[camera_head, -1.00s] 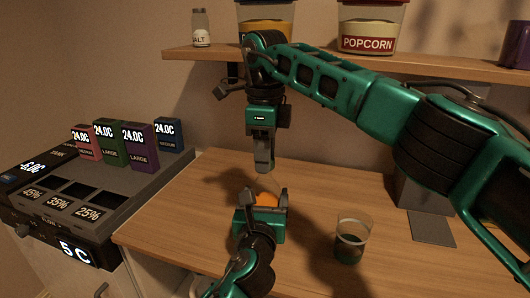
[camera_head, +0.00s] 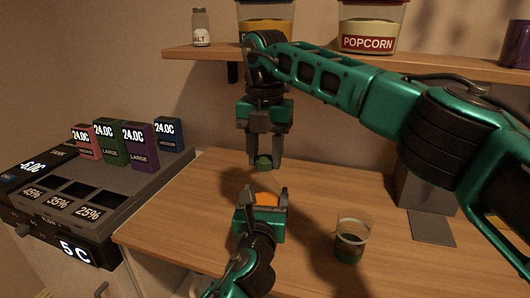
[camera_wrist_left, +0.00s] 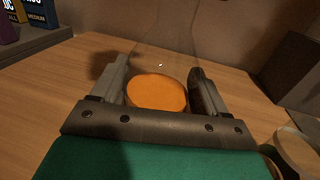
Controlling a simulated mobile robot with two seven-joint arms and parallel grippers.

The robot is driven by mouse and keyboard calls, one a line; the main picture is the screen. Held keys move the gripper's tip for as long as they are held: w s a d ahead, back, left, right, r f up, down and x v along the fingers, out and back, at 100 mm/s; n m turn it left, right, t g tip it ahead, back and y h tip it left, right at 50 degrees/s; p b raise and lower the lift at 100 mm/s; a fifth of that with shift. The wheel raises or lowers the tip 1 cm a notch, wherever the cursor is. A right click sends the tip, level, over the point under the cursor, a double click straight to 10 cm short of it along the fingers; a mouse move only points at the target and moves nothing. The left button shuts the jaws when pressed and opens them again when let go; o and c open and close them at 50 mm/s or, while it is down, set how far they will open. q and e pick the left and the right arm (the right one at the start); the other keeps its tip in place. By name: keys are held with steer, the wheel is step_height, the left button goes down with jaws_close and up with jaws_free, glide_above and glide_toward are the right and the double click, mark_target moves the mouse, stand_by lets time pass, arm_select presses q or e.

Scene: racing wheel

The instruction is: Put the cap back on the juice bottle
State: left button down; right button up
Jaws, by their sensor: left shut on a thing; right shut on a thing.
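The juice bottle is clear, with orange juice (camera_head: 265,199) low inside it; its clear walls are hard to make out. My left gripper (camera_head: 262,192) is shut on the bottle, with one finger on each side. In the left wrist view the bottle's orange juice (camera_wrist_left: 157,92) shows between the fingers, and faint clear walls rise beyond them. My right gripper (camera_head: 264,162) points down above the bottle. It is shut on a small round green cap (camera_head: 264,163) between its fingertips. A gap separates the cap from the juice; the bottle's mouth is not clear.
A clear cup (camera_head: 351,240) with dark liquid stands to the right on the wooden table (camera_head: 310,220). A dark box-like stand (camera_head: 425,190) is further right. A dispenser (camera_head: 75,205) with labelled boxes is at left. A shelf (camera_head: 320,59) with jars runs behind.

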steer(key=o, duration=1.2)
steer(key=shift+o, duration=0.2)
steer(key=shift+r, duration=3.8)
arm_select(q)
jaws_free()
steer(key=s+a, duration=0.1)
steer(key=s, duration=1.2)
steer(key=shift+a+p, duration=0.25)
steer(key=shift+p, duration=0.2)
arm_select(e)
steer(key=shift+r, duration=0.45)
steer(key=shift+s, duration=0.1)
